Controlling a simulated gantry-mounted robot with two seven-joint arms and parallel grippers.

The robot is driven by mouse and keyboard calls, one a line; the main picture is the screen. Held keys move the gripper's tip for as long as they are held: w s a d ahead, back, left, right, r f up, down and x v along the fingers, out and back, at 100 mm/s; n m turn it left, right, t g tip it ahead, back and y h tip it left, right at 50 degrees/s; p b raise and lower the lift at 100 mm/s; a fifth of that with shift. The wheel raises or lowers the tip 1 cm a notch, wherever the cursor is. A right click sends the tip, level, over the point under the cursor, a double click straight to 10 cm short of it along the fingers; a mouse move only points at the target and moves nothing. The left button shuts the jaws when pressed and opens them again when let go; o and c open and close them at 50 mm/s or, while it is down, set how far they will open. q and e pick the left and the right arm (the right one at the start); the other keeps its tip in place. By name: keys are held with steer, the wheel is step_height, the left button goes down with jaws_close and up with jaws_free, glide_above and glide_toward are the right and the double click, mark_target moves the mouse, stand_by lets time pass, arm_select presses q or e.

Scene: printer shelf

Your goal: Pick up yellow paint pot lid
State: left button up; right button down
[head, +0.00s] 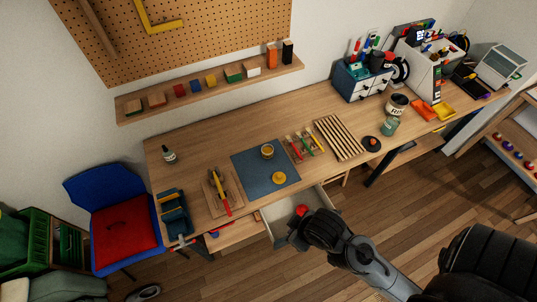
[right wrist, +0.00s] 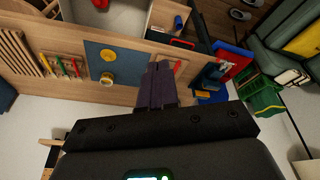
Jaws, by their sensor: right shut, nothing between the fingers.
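The yellow lid (head: 279,178) lies flat on the blue-grey mat (head: 250,170) on the workbench. It also shows in the right wrist view (right wrist: 107,55). The yellow paint pot (head: 267,152) stands upright just behind it on the same mat and shows in the right wrist view (right wrist: 108,79). My right gripper (head: 297,240) is in front of the bench by the open drawer, apart from the lid. In the right wrist view its dark fingers (right wrist: 157,80) are closed together and empty. My left gripper is not in view.
An open drawer (head: 283,236) with a red item juts out below the front edge. A board with chisel-like tools (head: 222,192) lies left of the mat. Several brushes (head: 303,145) and a slatted wooden rack (head: 340,138) lie right of it.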

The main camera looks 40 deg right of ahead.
stand_by(0.3)
steer(key=c, duration=1.4)
jaws_free()
steer(key=o, duration=1.4)
